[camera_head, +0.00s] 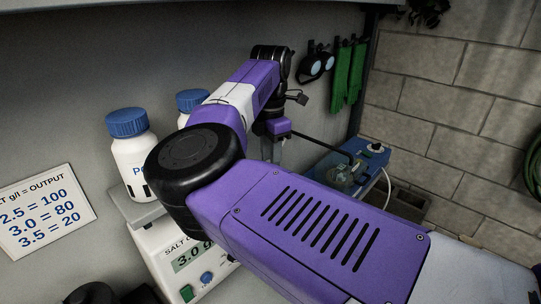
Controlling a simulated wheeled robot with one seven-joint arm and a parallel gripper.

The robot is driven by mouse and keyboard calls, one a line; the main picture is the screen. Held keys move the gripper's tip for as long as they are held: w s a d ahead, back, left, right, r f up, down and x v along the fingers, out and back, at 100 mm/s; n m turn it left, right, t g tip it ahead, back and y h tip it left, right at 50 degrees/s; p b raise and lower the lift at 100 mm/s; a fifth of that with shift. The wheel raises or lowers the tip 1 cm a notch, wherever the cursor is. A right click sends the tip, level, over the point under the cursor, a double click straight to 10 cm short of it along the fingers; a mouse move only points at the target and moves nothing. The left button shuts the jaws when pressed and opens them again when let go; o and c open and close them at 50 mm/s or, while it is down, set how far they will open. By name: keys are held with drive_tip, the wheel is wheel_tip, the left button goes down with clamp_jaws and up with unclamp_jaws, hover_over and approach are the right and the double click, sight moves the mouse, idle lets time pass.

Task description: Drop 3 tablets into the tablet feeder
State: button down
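My gripper (272,155) points down near the middle of the picture, small and partly hidden behind my own arm. I cannot tell whether its fingers are open or hold something. No tablets can be made out. A blue unit (374,150) with a dark knob and a clear, rounded part (340,176) stands to the right of the gripper; I cannot tell whether this is the tablet feeder. My arm covers much of the area in front of it.
A white bottle (132,162) with a blue cap stands at left, with another capped bottle (190,103) behind. Below is a salt meter (187,262) reading about 3.0. A sign (40,208), goggles (318,66) and green gloves (348,76) hang on the walls.

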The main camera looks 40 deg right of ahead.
drive_tip(key=shift+f, duration=0.4)
drive_tip(key=c, duration=1)
unclamp_jaws()
drive_tip(key=shift+o, duration=0.2)
drive_tip(key=shift+r+p, duration=1.75)
drive_tip(key=shift+r, duration=1.3)
